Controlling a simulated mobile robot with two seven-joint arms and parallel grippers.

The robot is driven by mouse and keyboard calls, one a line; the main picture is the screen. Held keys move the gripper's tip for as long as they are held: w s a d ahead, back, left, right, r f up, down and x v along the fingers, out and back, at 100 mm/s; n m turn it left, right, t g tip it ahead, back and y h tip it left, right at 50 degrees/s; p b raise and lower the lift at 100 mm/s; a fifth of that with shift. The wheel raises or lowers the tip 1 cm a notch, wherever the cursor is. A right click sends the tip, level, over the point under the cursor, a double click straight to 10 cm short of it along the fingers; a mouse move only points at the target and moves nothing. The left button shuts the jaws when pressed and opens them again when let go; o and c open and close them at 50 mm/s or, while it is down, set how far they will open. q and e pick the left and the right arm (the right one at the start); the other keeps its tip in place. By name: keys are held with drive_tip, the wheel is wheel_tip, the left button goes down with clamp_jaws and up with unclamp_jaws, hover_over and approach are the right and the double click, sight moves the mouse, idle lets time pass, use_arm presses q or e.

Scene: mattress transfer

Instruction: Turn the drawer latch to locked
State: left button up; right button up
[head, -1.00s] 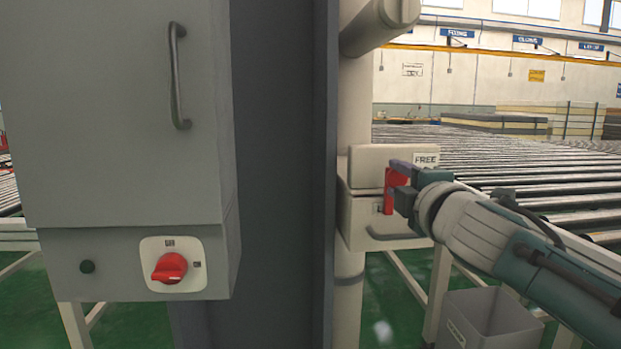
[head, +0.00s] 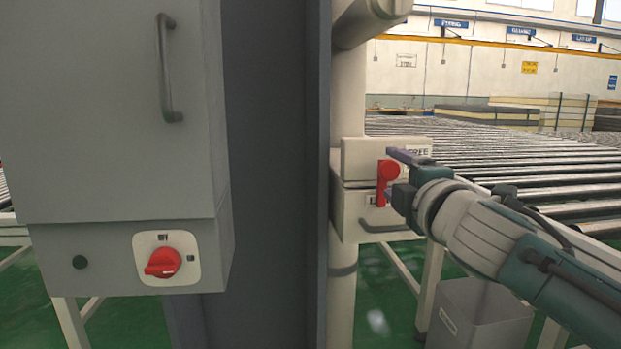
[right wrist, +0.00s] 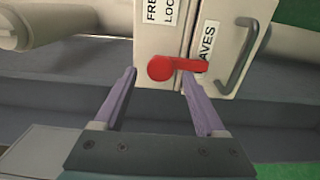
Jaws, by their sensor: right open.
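The red latch (head: 387,178) is on the front of a beige drawer box (head: 350,218) right of the dark column. Its handle hangs down from the round hub, across the seam onto the drawer. My right gripper (head: 398,175) is open at the latch's right side, with nothing held. In the right wrist view the latch (right wrist: 170,67) shows just beyond the tips of my open right gripper (right wrist: 158,75), its handle pointing right there. A FREE/LOCK label (right wrist: 160,10) is beside the hub. My left gripper is out of view.
A grey cabinet (head: 100,110) with a bar handle and a red rotary switch (head: 163,262) stands at the left. A dark column (head: 270,170) is between it and the drawer. Roller conveyors (head: 520,165) stretch behind. A grey bin (head: 480,312) is on the floor.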

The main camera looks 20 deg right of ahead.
drive_tip(key=v, duration=0.8)
drive_tip(key=shift+p, duration=0.35)
drive_tip(key=s+a+m+g+y+p, duration=0.1)
drive_tip(key=s+a+m+g+p, duration=0.35)
drive_tip(key=s, duration=0.45)
drive_tip(key=s+a+r+m+g+y+p, duration=0.1)
drive_tip(key=s+a+m+g+y+p, duration=0.15)
drive_tip(key=s+m+g+p, duration=0.55)
drive_tip(key=s+a+m+g+y+p, duration=0.15)
drive_tip(key=s+a+p, duration=0.25)
drive_tip(key=s, duration=0.7)
wheel_tip(320, 180, up, 35)
drive_tip(key=p, duration=3.4)
drive_tip(key=shift+w+n+h+p, duration=0.25)
drive_tip(key=shift+n+h+p, duration=0.05)
drive_tip(key=shift+h, duration=0.1)
